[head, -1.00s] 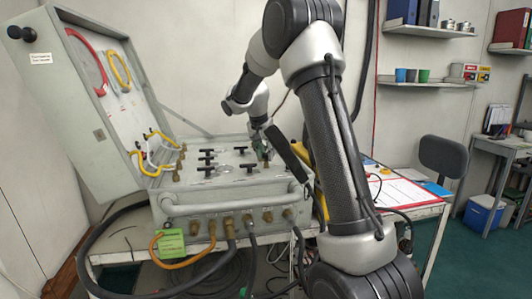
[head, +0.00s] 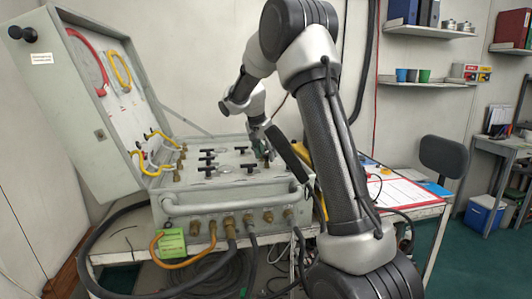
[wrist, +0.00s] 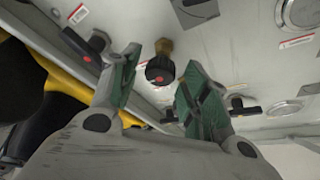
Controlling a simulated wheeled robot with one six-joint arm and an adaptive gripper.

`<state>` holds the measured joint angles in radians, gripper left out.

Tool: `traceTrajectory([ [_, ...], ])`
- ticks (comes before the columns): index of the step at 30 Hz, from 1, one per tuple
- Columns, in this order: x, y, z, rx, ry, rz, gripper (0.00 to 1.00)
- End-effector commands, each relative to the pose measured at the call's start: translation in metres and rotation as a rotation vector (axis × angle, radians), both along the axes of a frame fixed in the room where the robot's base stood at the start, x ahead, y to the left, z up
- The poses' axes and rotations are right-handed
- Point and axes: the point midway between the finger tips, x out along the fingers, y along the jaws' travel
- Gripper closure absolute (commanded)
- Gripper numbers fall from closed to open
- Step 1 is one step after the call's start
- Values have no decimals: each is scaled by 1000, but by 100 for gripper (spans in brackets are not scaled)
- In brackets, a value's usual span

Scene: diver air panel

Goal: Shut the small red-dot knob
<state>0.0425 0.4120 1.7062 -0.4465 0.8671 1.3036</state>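The small red-dot knob (wrist: 160,70) is round and black with a red dot on its face and a brass collar on the panel side. It lies between the fingertips of my gripper (wrist: 160,60) in the wrist view. The two green-padded fingers stand apart, with a gap visible on each side of the knob. In the head view my gripper (head: 264,150) is over the right part of the grey air panel (head: 215,197), and the knob cannot be made out there.
Black handles with red dots sit left (wrist: 85,43) and right (wrist: 240,107) of the fingers. Several black T-handles (head: 207,169) stand on the panel. The open lid (head: 85,120) rises at left. A bar handle (head: 230,204) runs along the front.

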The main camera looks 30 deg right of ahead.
Motion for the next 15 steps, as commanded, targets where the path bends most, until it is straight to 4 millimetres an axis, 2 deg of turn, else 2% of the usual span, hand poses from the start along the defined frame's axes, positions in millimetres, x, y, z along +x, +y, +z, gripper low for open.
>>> traceTrajectory([
  [10,0,1,3,0,-1,0,50],
  [15,-4,10,27,0,-3,1,50],
])
